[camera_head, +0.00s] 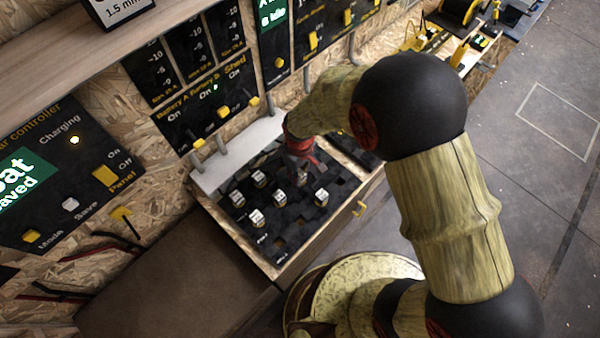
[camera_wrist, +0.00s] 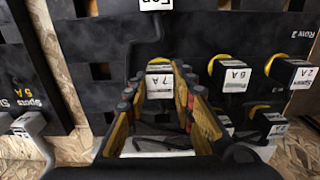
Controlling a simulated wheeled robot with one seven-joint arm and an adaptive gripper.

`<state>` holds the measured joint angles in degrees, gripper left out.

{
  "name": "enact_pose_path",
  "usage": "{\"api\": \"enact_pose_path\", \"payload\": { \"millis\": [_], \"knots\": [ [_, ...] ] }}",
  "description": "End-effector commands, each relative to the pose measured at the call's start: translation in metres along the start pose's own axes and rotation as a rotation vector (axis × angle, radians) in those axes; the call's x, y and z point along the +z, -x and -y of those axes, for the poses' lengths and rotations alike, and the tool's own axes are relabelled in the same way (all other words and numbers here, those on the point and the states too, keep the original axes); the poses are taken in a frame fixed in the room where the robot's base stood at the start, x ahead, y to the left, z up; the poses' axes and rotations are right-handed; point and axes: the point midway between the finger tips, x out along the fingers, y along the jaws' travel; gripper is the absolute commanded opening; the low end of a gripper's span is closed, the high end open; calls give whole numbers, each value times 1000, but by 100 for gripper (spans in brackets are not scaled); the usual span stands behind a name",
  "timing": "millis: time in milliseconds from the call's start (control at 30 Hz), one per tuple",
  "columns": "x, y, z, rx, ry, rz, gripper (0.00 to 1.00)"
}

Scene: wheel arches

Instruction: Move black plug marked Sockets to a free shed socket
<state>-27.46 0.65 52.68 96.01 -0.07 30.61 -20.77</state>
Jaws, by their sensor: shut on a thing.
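My gripper (camera_head: 301,170) points down into an open wooden drawer (camera_head: 290,268) holding a black socket board (camera_head: 295,235). In the wrist view, my gripper (camera_wrist: 160,100) has its yellow and black fingers either side of a black plug (camera_wrist: 159,82) with a yellow edge and a white label that seems to read 7 A. The fingers are shut on it. The word Sockets is not readable on it. Whether it is seated or lifted is unclear. Empty dark square openings show in the board, but no Shed marking on them is readable.
Several other plugs (camera_head: 257,217) with white labels stand in the board. In the wrist view, one plug (camera_wrist: 230,77) is close right of my gripper, another (camera_wrist: 291,72) farther right. A panel marked Shed (camera_head: 212,108) with yellow switches is behind the drawer. Grey pipes rise there.

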Motion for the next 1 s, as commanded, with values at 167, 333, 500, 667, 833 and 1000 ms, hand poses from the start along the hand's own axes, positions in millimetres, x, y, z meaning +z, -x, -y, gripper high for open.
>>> {"api": "enact_pose_path", "payload": {
  "millis": [167, 333, 500, 667, 833, 1000],
  "knots": [
    [0, -4, 0, 0, 0, 0, 0],
    [0, -4, 0, 0, 0, 0, 0],
    [0, -4, 0, 0, 0, 0, 0],
    [1, -6, 0, 0, 0, 1, 0],
    [0, -7, 0, 0, 0, 1, 0],
    [0, -7, 0, 0, 0, 1, 32]
  ]
}}
